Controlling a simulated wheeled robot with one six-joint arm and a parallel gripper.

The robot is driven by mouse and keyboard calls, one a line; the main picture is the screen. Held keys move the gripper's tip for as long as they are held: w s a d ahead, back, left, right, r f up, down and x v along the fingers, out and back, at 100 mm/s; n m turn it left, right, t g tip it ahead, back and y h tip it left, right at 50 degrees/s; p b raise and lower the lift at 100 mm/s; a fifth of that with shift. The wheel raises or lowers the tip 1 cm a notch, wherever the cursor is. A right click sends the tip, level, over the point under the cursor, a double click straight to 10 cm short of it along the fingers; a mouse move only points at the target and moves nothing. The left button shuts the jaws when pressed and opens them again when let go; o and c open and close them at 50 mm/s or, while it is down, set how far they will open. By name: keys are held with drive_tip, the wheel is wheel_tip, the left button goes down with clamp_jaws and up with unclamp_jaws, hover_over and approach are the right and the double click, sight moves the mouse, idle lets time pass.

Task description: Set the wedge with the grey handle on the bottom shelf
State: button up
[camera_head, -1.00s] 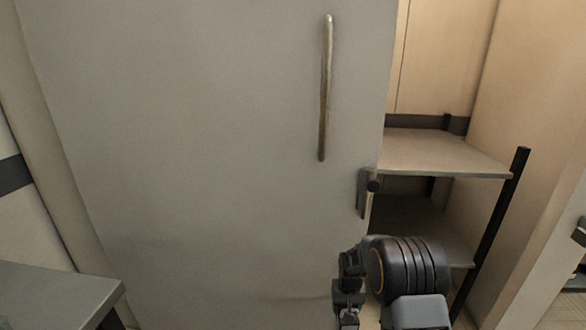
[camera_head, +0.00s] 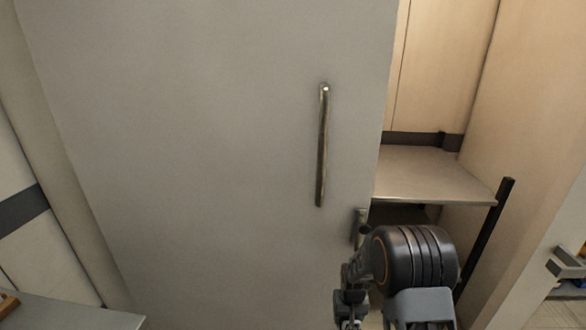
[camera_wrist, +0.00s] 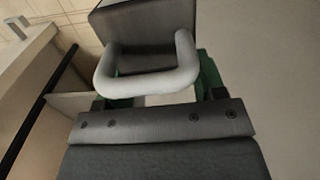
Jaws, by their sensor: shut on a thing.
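In the wrist view my gripper (camera_wrist: 152,92) is shut on the wedge (camera_wrist: 135,22), a dark grey block with a pale grey U-shaped handle (camera_wrist: 150,78). Green finger parts show at both sides of the handle. In the head view my arm hides the gripper, and I cannot make out the wedge for certain. The shelf unit stands at the right, partly behind a large grey door. Its upper shelf (camera_head: 435,176) is bare where visible. The bottom shelf is hidden behind the door and my arm.
The grey door (camera_head: 200,150) with a vertical bar handle (camera_head: 322,145) fills the middle and covers the shelf unit's left side. A dark post (camera_head: 486,232) stands at the shelf's front right corner. A grey table (camera_head: 60,313) is at the lower left.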

drive_tip(key=s+r+p, duration=0.1)
drive_tip(key=r+p, duration=0.2)
drive_tip(key=r, duration=0.1)
drive_tip(key=s+r+p, duration=0.1)
drive_tip(key=r+p, duration=0.1)
drive_tip(key=shift+s+r+p, duration=0.3)
drive_tip(key=shift+r, duration=0.05)
drive_tip(key=shift+a, duration=0.15)
idle(0.4)
